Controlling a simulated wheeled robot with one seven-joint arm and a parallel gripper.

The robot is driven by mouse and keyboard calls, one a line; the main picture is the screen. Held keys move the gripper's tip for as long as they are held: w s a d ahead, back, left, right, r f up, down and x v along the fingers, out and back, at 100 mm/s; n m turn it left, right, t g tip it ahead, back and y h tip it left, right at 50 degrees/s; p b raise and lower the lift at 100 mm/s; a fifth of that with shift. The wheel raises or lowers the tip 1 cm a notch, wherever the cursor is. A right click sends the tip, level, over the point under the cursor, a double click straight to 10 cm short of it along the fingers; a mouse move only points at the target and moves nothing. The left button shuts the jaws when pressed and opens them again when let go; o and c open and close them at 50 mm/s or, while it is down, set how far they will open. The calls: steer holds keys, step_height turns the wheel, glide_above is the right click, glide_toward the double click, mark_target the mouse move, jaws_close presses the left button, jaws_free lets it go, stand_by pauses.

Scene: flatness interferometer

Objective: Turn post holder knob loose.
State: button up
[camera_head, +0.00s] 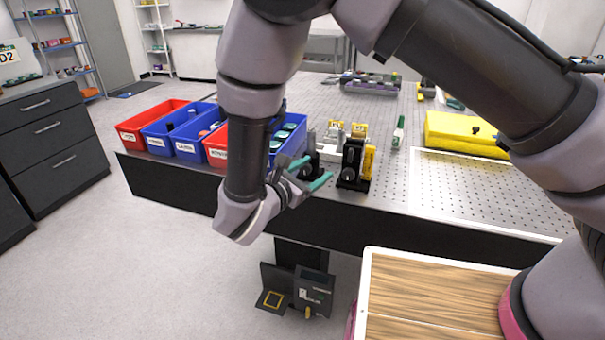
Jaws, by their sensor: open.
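A black upright mount (352,166) with a grey face and a yellow block on its right side stands near the front edge of the optical table (385,199). A second dark post-like piece (312,146) stands just left of it, partly hidden behind my gripper. Which of these carries the post holder knob is too small to tell. My gripper (316,172) has teal fingers spread apart, pointing right toward the black mount. The fingers look empty, and I cannot tell whether they touch anything.
Red and blue bins (166,141) line the table's left side. Small yellow-topped parts (358,130) and a green-and-white bottle (398,132) stand behind the mount. A yellow case (455,130) lies at the right. The perforated plate (470,190) is largely clear.

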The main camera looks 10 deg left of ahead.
mark_target(305, 170)
steer(key=s+a+f+n+t+y, duration=0.2)
steer(key=s+a+f+n+y, duration=0.2)
steer(key=s+a+f, duration=0.1)
steer(key=w, duration=0.7)
steer(key=w+d, duration=0.1)
steer(key=w, duration=0.2)
steer(key=shift+w+f, duration=0.1)
steer(key=shift+w, duration=0.25)
jaws_close()
